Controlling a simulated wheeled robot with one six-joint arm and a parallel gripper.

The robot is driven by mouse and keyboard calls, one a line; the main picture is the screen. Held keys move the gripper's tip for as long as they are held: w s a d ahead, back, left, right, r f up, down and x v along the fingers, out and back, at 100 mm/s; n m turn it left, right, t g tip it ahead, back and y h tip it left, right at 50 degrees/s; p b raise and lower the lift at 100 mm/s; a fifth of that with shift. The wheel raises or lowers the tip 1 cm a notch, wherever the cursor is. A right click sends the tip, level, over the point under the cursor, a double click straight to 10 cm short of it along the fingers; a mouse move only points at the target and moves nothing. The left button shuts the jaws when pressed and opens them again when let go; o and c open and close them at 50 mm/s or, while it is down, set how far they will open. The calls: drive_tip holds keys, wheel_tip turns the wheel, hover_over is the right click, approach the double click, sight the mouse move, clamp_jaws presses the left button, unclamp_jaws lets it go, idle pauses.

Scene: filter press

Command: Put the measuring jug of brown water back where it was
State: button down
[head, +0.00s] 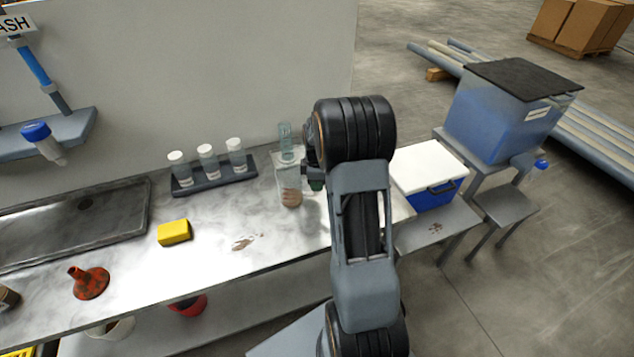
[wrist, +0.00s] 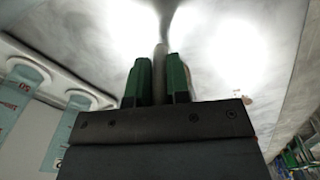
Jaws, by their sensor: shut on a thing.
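The clear measuring jug (head: 290,186) shows in the head view on the right part of the bench, with brown water in its lower part. My gripper (head: 314,181) is at its right side, partly hidden by my arm. In the wrist view the green-padded fingers (wrist: 158,78) are shut on an upright grey bar (wrist: 160,62), which looks like the jug's handle. The jug looks upright. I cannot tell whether its base touches the bench.
A clear cylinder (head: 286,137) stands behind the jug. A rack (head: 215,180) of white-capped bottles is to the left. A blue cooler (head: 432,180) stands right.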

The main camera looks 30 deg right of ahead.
drive_tip(key=c, duration=1.1)
unclamp_jaws()
wheel_tip(320, 180, up, 12)
drive_tip(key=shift+f, duration=0.15)
drive_tip(key=s+a+r+m+t, duration=0.2)
drive_tip(key=s+a+m, duration=0.3)
drive_tip(key=s+a, duration=0.3)
drive_tip(key=s+a+r+m+t, duration=0.1)
drive_tip(key=s+a+m+t, duration=0.1)
drive_tip(key=s+a+m, duration=0.4)
drive_tip(key=s+a, duration=0.3)
drive_tip(key=shift+s+a+r, duration=0.2)
drive_tip(key=shift+a+r, duration=0.1)
drive_tip(key=shift+r, duration=0.05)
